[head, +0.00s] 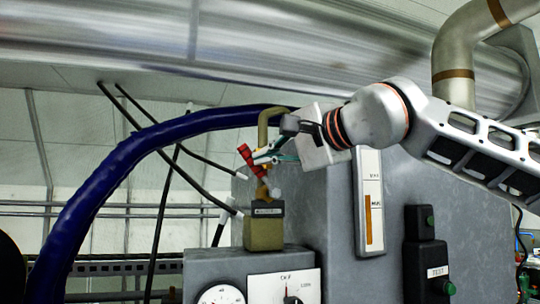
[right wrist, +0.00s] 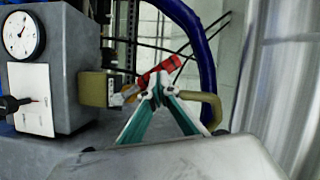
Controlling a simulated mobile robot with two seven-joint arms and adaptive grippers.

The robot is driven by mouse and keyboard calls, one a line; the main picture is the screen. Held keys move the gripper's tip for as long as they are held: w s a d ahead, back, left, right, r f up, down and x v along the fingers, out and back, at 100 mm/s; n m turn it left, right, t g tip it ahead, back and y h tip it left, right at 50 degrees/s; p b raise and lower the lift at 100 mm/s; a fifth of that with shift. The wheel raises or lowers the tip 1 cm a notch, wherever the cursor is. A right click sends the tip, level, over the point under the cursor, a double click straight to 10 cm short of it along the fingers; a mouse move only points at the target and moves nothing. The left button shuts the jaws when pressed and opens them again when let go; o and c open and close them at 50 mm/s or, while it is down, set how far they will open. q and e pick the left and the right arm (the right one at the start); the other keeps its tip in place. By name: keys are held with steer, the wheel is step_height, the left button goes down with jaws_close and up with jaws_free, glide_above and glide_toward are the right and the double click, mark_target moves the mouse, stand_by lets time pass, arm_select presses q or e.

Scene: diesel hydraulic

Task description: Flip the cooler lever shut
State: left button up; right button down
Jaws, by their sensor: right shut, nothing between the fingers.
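The cooler lever (head: 246,157) has a red handle and stands tilted, its top leaning left, above a brass valve block (head: 264,228) with a dark label. In the right wrist view the red lever (right wrist: 160,68) lies across just beyond the fingertips, with its silver pivot end at the brass block (right wrist: 95,88). My right gripper (head: 264,156) comes in from the right with its green fingers shut and empty. Its tips are at the lever's right side, seemingly touching it; the exact contact is unclear. The right gripper (right wrist: 153,92) partly hides the lever's shaft. My left gripper is not in view.
A bent brass pipe (head: 264,125) rises behind the lever. A thick blue hose (head: 110,170) arches on the left. Grey cabinets carry a round gauge (head: 221,296), a white dial plate (head: 284,287), a level indicator (head: 370,203) and a black switch box (head: 426,255).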

steer(key=shift+n+h, duration=0.3)
steer(key=shift+n, duration=0.4)
steer(key=shift+s+a+f+b, duration=0.25)
steer(key=shift+a+f+b, duration=0.15)
steer(key=shift+a+f, duration=0.25)
steer(key=shift+s+a+f+b, duration=0.2)
steer(key=shift+a+f+b, duration=0.2)
steer(key=shift+a+f, duration=0.25)
steer(key=shift+s+a+f+b, duration=0.25)
steer(key=shift+a+f+b, duration=0.15)
steer(key=shift+a+f, duration=0.25)
steer(key=shift+f, duration=0.3)
steer(key=r, duration=0.1)
steer(key=s+d+r+p, duration=0.1)
steer(key=r, duration=0.1)
steer(key=s+r+p, duration=0.1)
steer(key=shift+s+d+r, duration=0.15)
steer(key=shift+r, duration=0.15)
steer(key=s+d+r+b, duration=0.1)
steer(key=s+d+r, duration=0.2)
steer(key=s, duration=0.4)
steer(key=shift+s+d, duration=0.25)
steer(key=shift+d, duration=0.05)
